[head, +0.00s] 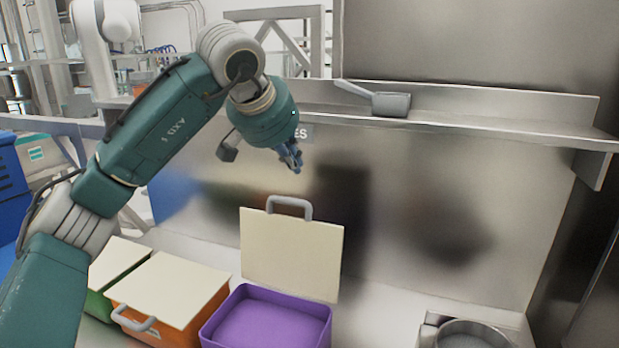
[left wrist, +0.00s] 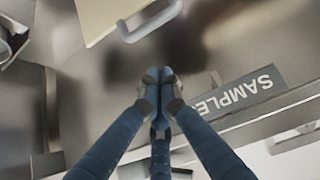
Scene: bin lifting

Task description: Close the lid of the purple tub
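The purple tub (head: 268,318) stands on the counter at the bottom centre of the head view. Its cream lid (head: 290,258) stands upright at the tub's back, with a grey handle (head: 289,206) on its top edge. In the left wrist view part of the lid (left wrist: 98,16) and its handle (left wrist: 151,22) show at the top. My left gripper (head: 297,170) is above the lid, apart from the handle. Its fingertips (left wrist: 160,76) are together with nothing between them. My right gripper is in neither view.
An orange tub (head: 146,331) and a green tub (head: 98,303), both with cream lids down, stand left of the purple tub. A round metal pot (head: 472,335) is at the lower right. A metal shelf (head: 480,121) runs along the wall behind, carrying a grey scoop-like object (head: 390,104).

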